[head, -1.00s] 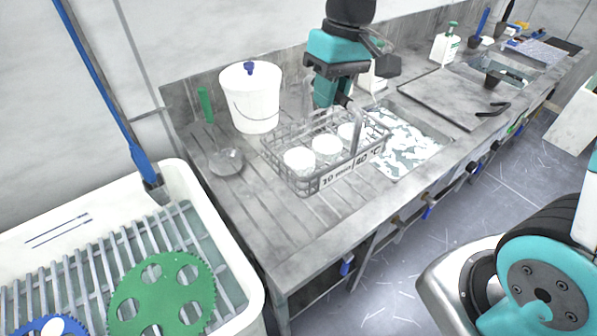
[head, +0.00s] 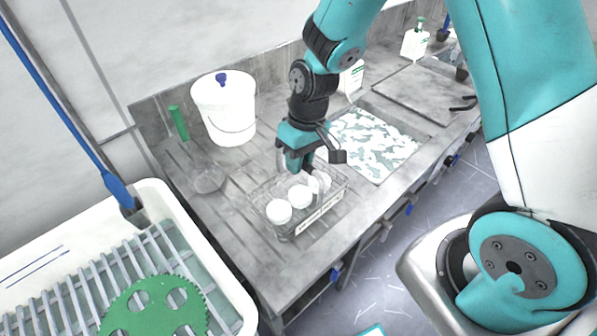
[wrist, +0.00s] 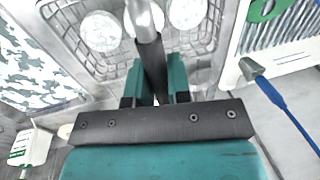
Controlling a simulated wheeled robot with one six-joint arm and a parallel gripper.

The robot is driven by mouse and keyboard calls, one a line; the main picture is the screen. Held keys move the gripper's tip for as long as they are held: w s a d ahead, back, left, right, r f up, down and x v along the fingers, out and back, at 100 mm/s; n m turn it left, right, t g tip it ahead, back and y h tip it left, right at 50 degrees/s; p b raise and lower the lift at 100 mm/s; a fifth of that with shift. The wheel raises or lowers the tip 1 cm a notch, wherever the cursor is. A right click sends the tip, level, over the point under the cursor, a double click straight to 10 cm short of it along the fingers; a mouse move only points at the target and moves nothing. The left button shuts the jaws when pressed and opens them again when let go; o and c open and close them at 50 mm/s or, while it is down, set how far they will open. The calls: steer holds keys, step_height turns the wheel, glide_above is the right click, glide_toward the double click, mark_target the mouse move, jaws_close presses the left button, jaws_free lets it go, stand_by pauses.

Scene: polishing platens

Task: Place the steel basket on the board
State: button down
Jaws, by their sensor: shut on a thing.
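The steel basket (head: 322,209) is a wire carrier with white round cups in it and a label strip on its front. It is over the grooved draining board (head: 222,228), left of the sink. I cannot tell whether its base touches the board. My gripper (head: 302,165) is above the basket, shut on its upright handle. In the wrist view my gripper (wrist: 153,92) has the round steel handle bar between its fingers, and the basket (wrist: 68,38) shows behind with several cups. My gripper hides part of the basket's back.
A white bucket (head: 223,112), a green-handled brush (head: 179,123) and a clear bowl (head: 208,180) stand behind and left. The sink (head: 375,142) with a patchy surface is right, then a grey slab (head: 425,95). A white tub (head: 225,290) is at lower left.

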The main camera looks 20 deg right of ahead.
steer(key=shift+f+p, duration=0.35)
steer(key=shift+f, duration=2)
steer(key=shift+f, duration=0.15)
steer(key=c, duration=1.1)
jaws_free()
steer(key=shift+o, duration=0.2)
step_height(320, 180, up, 11)
steer(key=d+b, duration=0.2)
steer(key=b, duration=0.1)
steer(key=s+a+r+n+y, duration=0.1)
steer(key=s+a+r, duration=0.2)
steer(key=s+r, duration=0.3)
steer(key=s+a+r+n+y, duration=0.1)
steer(key=s+r, duration=0.5)
steer(key=s, duration=0.6)
steer(key=a+n, duration=0.1)
steer(key=a, duration=0.1)
steer(key=shift+a+r+t, duration=0.3)
steer(key=shift+t, duration=0.1)
